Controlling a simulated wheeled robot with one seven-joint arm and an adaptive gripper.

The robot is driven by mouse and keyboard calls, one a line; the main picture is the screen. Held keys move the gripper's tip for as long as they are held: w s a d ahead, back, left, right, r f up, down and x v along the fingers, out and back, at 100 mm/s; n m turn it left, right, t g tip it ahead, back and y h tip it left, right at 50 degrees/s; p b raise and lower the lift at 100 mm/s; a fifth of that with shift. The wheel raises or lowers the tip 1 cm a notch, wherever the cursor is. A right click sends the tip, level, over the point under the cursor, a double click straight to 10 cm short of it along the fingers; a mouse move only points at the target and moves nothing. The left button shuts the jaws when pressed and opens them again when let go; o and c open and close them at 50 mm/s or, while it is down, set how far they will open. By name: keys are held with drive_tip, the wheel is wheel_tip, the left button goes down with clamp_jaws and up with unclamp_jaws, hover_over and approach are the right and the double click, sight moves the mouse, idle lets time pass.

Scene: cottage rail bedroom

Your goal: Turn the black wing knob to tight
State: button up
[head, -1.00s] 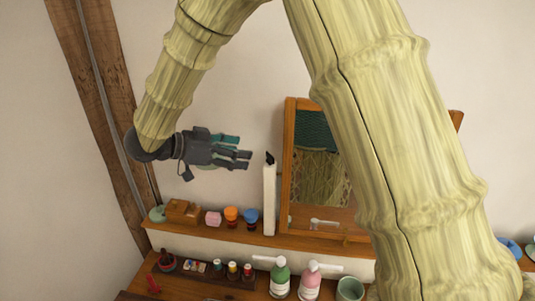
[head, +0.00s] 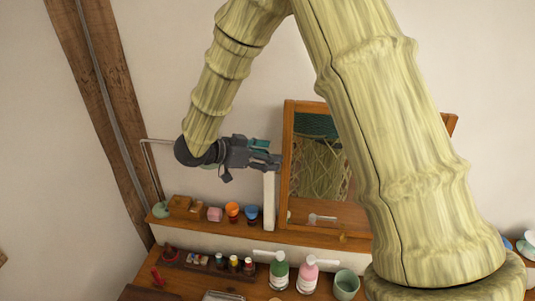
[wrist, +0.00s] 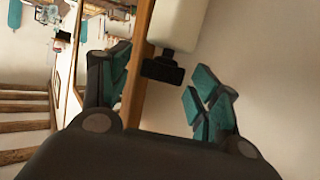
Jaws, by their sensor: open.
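The black wing knob (wrist: 162,71) shows in the wrist view at the end of a white post (wrist: 173,25). It lies between the two fingers of my gripper (wrist: 160,75), with clear gaps on both sides. The fingers have teal pads and are open. In the head view my gripper (head: 272,158) is at the top of the white post (head: 269,205), beside the wooden-framed mirror (head: 287,150). There the knob is hidden behind the gripper. I cannot tell how far the fingertips reach past the knob.
The mirror frame (wrist: 137,75) runs close by the left finger in the wrist view. Small jars, an orange-topped one (head: 232,209) among them, stand on the shelf (head: 310,240) below. A green bottle (head: 279,272) and a pink bottle (head: 307,275) stand lower. The wall side is clear.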

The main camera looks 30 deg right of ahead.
drive_tip(key=c, duration=1)
drive_tip(key=shift+w+m+g, duration=0.1)
drive_tip(key=shift+m+g, duration=0.3)
drive_tip(key=shift+g, duration=0.1)
drive_tip(key=m+g, duration=0.2)
drive_tip(key=g, duration=0.1)
drive_tip(key=shift+w+f+m+y, duration=0.1)
drive_tip(key=shift+w+m+y, duration=0.05)
drive_tip(key=shift+m+y, duration=0.15)
drive_tip(key=shift+d+m+g+y+b, duration=0.1)
drive_tip(key=shift+m+g+y+b, duration=0.35)
drive_tip(key=shift+m+g, duration=1)
drive_tip(key=shift+y, duration=0.25)
